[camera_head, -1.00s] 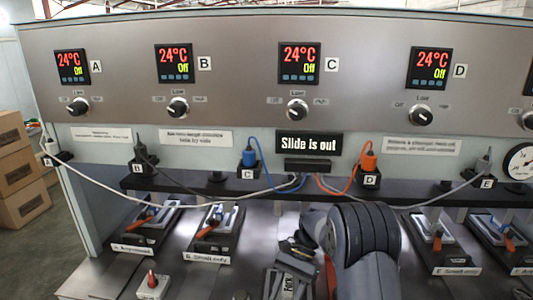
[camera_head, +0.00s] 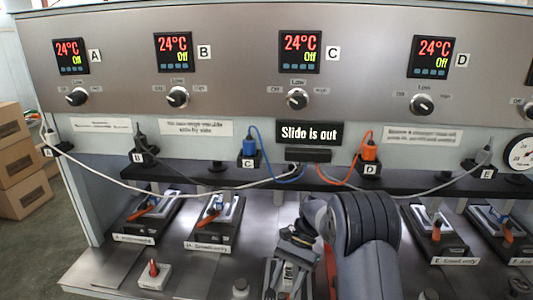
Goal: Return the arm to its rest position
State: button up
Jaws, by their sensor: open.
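My gripper (camera_head: 291,260) is at the lower middle of the head view, in front of the press bench. It is open, and I see nothing held in it. It points down over a dark fixture at the bench's front edge, which it partly hides. My thick grey and black arm comes up from the bottom and bends over to the gripper. I cannot tell the gap between gripper and fixture.
Presses with orange handles stand at left (camera_head: 146,211), centre left (camera_head: 214,221) and right (camera_head: 436,233). A red button box (camera_head: 154,274) is at front left. Cables hang along the black shelf (camera_head: 210,184). Cardboard boxes (camera_head: 18,165) stand far left.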

aim_at(284, 295)
jog(key=v, duration=0.8)
jog(key=p+x, duration=0.1)
jog(key=x, duration=1)
jog(key=shift+s+a+f, duration=0.1)
jog(key=shift+s+f, duration=0.05)
jog(key=shift+s, duration=0.1)
jog(key=shift+d+m+t+y+b, duration=0.3)
jog(key=shift+m, duration=0.2)
jog(key=shift+s+d+m+t+y, duration=0.3)
jog(key=shift+m+y, duration=0.1)
jog(key=shift+m, duration=0.3)
